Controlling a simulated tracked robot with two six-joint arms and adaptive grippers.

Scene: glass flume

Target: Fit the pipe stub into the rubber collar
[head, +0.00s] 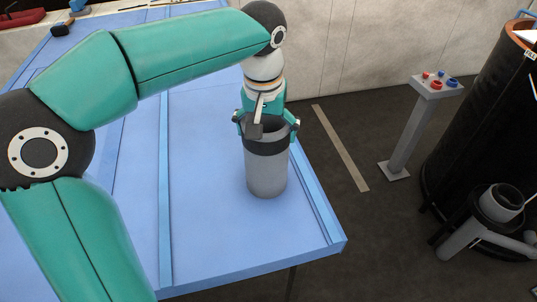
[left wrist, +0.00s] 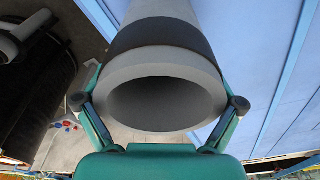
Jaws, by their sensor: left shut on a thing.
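The pipe stub (head: 267,175) is a grey, hollow, upright cylinder with a dark band near its top. It is at the right part of the blue table; I cannot tell whether its foot touches the top. My left gripper (head: 266,123) comes from above and is shut on its upper end, one finger on each side. In the left wrist view the open mouth of the pipe stub (left wrist: 165,68) lies between the two fingers (left wrist: 160,104). A dark ring around a grey pipe end, which looks like the rubber collar (head: 484,209), is at the far right, low beside a black tank. My right gripper is out of view.
The blue table (head: 215,235) has raised strips and a right edge close to the stub. Beyond it is dark floor, with a grey pedestal (head: 408,130) bearing red and blue knobs. The large black tank (head: 470,130) stands at the right. A pale wall runs behind.

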